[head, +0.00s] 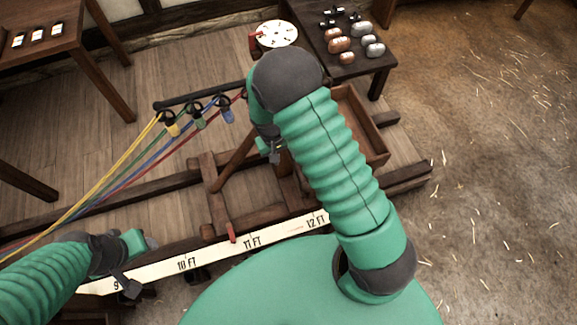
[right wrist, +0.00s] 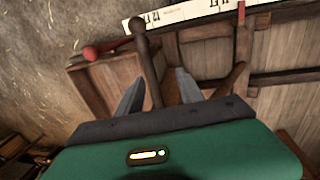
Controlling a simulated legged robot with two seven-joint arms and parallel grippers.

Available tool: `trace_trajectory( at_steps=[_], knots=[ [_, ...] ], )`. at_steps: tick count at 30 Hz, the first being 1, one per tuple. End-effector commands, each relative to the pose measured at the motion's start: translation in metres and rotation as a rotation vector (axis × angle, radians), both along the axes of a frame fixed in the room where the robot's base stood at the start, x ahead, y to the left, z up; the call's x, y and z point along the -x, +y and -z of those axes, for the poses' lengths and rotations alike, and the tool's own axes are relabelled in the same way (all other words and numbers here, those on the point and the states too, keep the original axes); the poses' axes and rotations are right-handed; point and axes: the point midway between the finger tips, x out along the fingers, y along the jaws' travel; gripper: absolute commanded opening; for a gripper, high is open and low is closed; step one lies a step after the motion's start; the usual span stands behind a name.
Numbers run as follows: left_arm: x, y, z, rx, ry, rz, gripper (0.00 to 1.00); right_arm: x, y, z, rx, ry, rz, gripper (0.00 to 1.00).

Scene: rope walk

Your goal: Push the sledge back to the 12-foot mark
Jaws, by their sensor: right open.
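The dark wooden sledge (head: 214,203) sits on wooden rails, with its red pointer (head: 231,233) just left of the 11 FT label on the white scale (head: 185,257). The 12 FT label lies farther right, beside my right arm. My right gripper (head: 268,150) is by the sledge, partly hidden by its own arm. In the right wrist view its two fingers (right wrist: 158,94) are apart, with a round-topped wooden post (right wrist: 146,62) between or just beyond them; contact cannot be told. My left gripper (head: 128,284) is low at left over the scale near 9; its jaws are unclear.
Yellow, green, blue and red ropes (head: 150,150) run from hooks on a dark bar to the left. An open wooden box (head: 376,138) is right of the sledge. A white dial (head: 277,34) and a low table (head: 378,66) with metal weights stand behind.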

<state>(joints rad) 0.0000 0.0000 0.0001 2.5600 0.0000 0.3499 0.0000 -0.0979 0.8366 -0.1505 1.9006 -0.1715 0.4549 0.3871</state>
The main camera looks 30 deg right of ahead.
Motion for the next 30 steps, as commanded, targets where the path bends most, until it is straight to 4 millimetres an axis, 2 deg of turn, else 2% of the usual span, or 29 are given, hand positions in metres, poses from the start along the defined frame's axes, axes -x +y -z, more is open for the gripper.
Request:
trace_trajectory(
  at_steps=[1, 30],
  knots=[
    [0.0, 0.0, -0.007, 0.0, 0.0, 0.0, 0.51, 0.0, 0.001, -0.008, 0.0, -0.001, -0.001, 0.44],
    [0.0, 0.0, -0.073, 0.0, 0.0, 0.0, 0.51, -0.005, 0.017, -0.088, 0.0, -0.001, -0.001, 0.44]
  ],
)
